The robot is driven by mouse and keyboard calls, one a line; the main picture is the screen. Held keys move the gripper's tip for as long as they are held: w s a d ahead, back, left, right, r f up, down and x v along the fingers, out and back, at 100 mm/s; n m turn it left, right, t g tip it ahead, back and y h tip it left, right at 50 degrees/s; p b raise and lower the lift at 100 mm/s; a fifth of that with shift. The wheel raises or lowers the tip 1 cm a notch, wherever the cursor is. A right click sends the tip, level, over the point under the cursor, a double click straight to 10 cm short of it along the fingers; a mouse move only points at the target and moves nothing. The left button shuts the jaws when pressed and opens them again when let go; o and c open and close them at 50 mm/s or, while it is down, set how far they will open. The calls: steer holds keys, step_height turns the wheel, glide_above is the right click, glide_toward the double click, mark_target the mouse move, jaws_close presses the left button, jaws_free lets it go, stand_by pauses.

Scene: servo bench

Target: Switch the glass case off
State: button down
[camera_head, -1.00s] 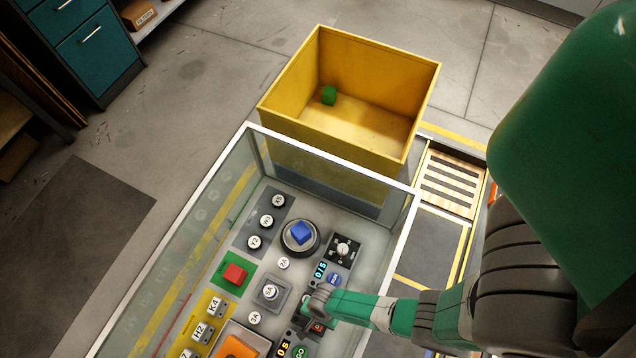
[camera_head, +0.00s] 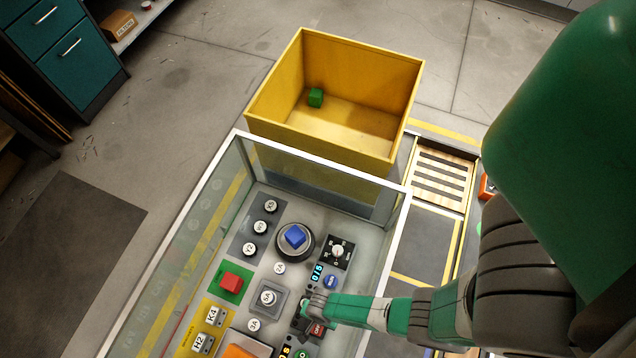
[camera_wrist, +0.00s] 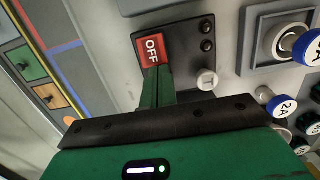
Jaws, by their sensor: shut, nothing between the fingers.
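The glass case (camera_head: 403,240) is a white-framed box with clear walls around a grey control panel. A red rocker marked OFF (camera_wrist: 152,48) sits on a dark plate in the wrist view; it also shows small and red in the head view (camera_head: 317,329). My gripper (camera_wrist: 155,73) is shut and empty. Its fingertips are at the lower edge of the OFF rocker and cover part of it. I cannot tell whether they touch or press it. In the head view my gripper (camera_head: 306,312) reaches into the case from the right, over the panel.
A yellow bin (camera_head: 262,110) with a green cube (camera_head: 315,97) stands beyond the case. Grey floor lies left.

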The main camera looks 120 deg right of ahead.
mark_target(315, 329)
step_height(315, 329, up, 14)
steer(key=w+a+p, duration=0.2)
steer(key=p, duration=0.7)
steer(key=shift+f+p, duration=0.15)
steer(key=shift+p, duration=0.15)
steer(key=shift+w, duration=0.1)
